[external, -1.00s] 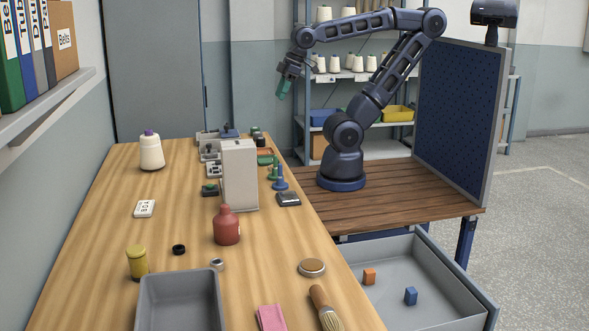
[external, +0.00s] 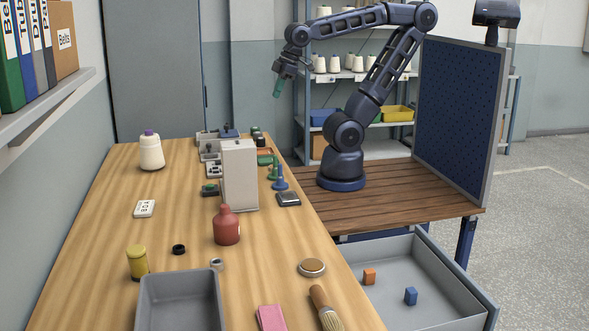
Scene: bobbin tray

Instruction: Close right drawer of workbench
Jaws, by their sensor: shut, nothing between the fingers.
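The right drawer (external: 452,276) of the workbench (external: 110,235) is pulled out at the lower right of the external view. My gripper (external: 278,88), with green fingertips, hangs in the air above the far part of the bench, well away from the drawer. It is shut and empty, pointing down.
A blue panel (external: 459,120) stands right of my arm. Shelves (external: 385,153) with cones and bins stand behind.

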